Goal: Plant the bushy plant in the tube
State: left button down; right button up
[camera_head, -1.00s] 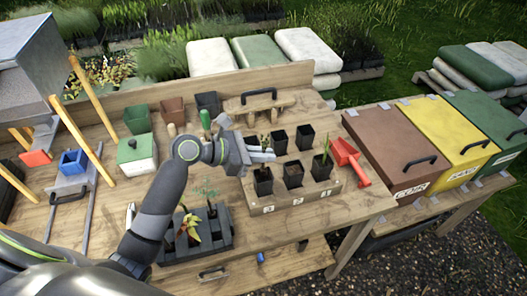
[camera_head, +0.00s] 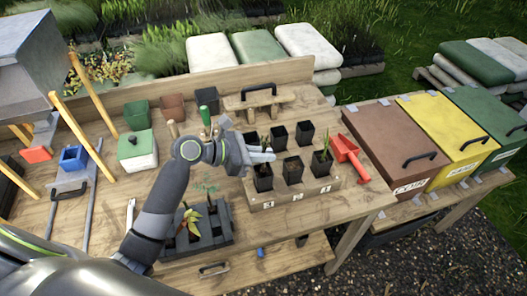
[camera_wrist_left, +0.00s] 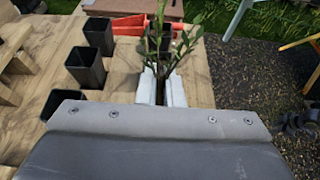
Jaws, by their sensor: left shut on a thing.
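My left gripper (camera_head: 264,156) is shut on the bushy plant (camera_wrist_left: 165,60), a stem with several green leaves, seen between the fingers in the left wrist view. In the head view the gripper is above the front-left black tube (camera_head: 263,182) of the wooden tube tray (camera_head: 290,197). The gripper partly hides this tube's top, so I cannot tell whether the plant's base is inside it. Other black tubes stand in two rows, including the front-middle tube (camera_head: 293,171). The front-right tube (camera_head: 322,168) holds a plant. My right gripper is not in view.
A red scoop (camera_head: 346,152) lies right of the tray. A dark seedling tray (camera_head: 205,237) with plants sits in front, near my forearm. Brown, yellow and green lidded bins (camera_head: 395,150) stand at the right. A green-and-white box (camera_head: 138,151) is at the left.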

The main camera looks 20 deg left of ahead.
aim_at(263, 168)
pick_arm(q)
jog(key=shift+f, duration=0.5)
jog(key=shift+f, duration=0.4)
jog(key=shift+f+p, duration=0.6)
jog(key=shift+p, duration=0.75)
dwell(1.6)
dwell(0.5)
jog(key=c, duration=1.5)
grip_release()
jog(key=c, duration=0.5)
jog(key=shift+o, duration=0.2)
